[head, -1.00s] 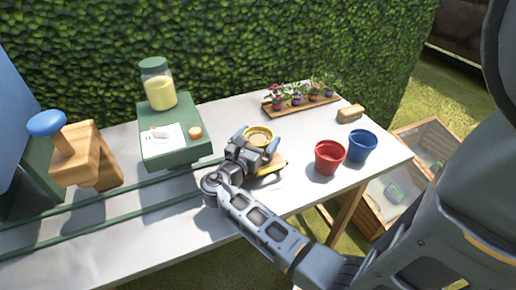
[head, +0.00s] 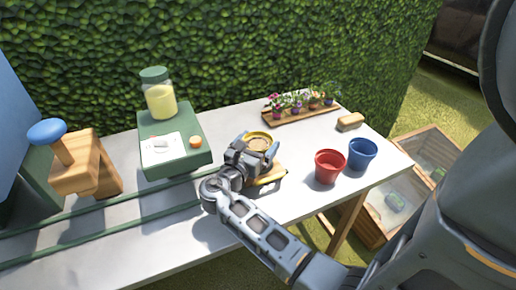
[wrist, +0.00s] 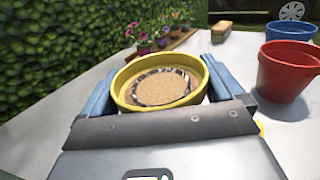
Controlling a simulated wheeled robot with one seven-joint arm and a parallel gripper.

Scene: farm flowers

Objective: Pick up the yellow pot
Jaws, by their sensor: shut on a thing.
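The yellow pot (head: 262,136) sits between the fingers of my gripper (head: 257,150) above the white table. In the wrist view the yellow pot (wrist: 158,83) is a round yellow rim with a tan, grainy fill and a dark patterned ring inside. The blue-grey fingers of my gripper (wrist: 160,95) press on its left and right sides. My gripper is shut on the pot, which looks upright. The pot's lower part is hidden by my gripper. A yellow and wooden piece (head: 268,176) shows just below and right of my gripper.
A red pot (head: 329,166) and a blue pot (head: 361,154) stand to the right. A tray of flowers (head: 302,112) and a tan block (head: 350,121) are behind. A green box (head: 175,160) with a jar (head: 159,95) is left. A wooden stand (head: 85,165) is farther left.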

